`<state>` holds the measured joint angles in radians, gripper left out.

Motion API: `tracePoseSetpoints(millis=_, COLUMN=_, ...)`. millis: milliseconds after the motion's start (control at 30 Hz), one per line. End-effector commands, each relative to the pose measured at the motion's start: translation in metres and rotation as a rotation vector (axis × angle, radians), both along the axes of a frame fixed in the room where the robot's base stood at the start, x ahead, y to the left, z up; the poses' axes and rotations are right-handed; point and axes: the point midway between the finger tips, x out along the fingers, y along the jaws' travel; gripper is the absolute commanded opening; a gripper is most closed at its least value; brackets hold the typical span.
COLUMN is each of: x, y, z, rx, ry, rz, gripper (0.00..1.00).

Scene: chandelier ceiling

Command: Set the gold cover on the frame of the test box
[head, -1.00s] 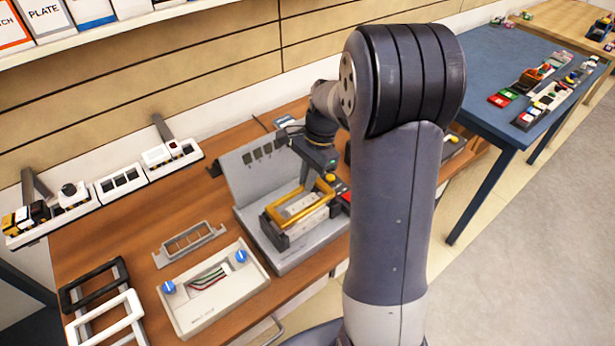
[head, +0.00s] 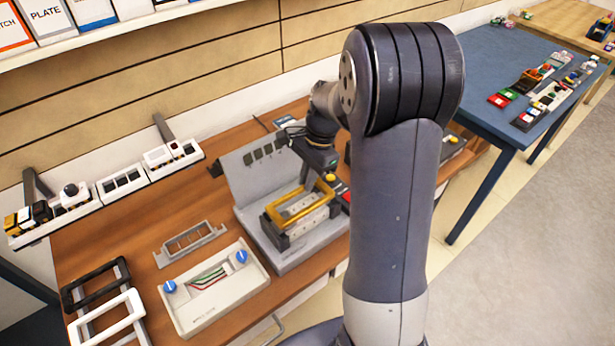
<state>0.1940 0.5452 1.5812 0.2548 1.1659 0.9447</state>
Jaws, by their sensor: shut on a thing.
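The gold cover (head: 284,221) is a rectangular open frame. It lies on or just above the frame of the test box (head: 281,241), a dark-ended block with pale plates in the grey fixture; I cannot tell whether it is fully seated. My gripper (head: 327,176) is at the cover's far right end and is shut on it. The fingertips are small and partly hidden by the wrist and the cover. My arm hides what lies to the right of the fixture.
The grey fixture has an upright back panel (head: 250,160). To its left are a beige box with blue knobs (head: 213,285), a grey frame (head: 190,243), a black frame (head: 95,285) and a white frame (head: 108,318). White trays (head: 122,184) line the wall.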

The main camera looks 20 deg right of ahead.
Motion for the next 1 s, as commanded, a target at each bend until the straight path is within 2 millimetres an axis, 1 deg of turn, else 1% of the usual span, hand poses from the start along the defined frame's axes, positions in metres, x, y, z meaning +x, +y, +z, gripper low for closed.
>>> tracePoseSetpoints(millis=533, x=0.0, y=0.0, z=-0.001, rx=0.0, ry=0.0, rz=0.0, gripper=0.0)
tracePoseSetpoints(millis=1000, x=-0.001, y=0.0, z=-0.015, rx=0.001, ry=0.001, rz=0.0, gripper=0.0)
